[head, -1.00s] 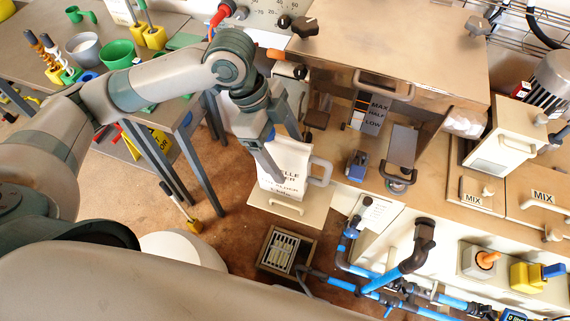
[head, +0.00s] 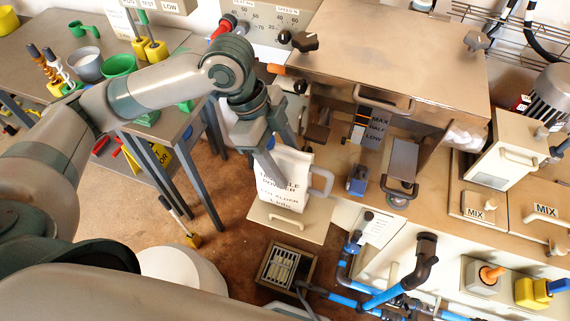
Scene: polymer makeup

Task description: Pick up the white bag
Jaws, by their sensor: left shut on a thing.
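The white bag (head: 283,192) with printed dark text stands upright on a small cream shelf (head: 262,219) at the front of the machine. A grey loop handle shows on its right side. My left gripper (head: 268,150) reaches down from above, shut on the top left part of the bag. Its fingers cover part of the bag's upper edge and some of the print. My right gripper is not in view.
The machine's open bay (head: 358,125) with a MAX/HALF/LOW label is right of the bag. A grey table (head: 80,60) with green cups is at left. Blue pipes (head: 385,295) and a floor drain (head: 285,266) lie below. The brown floor between is clear.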

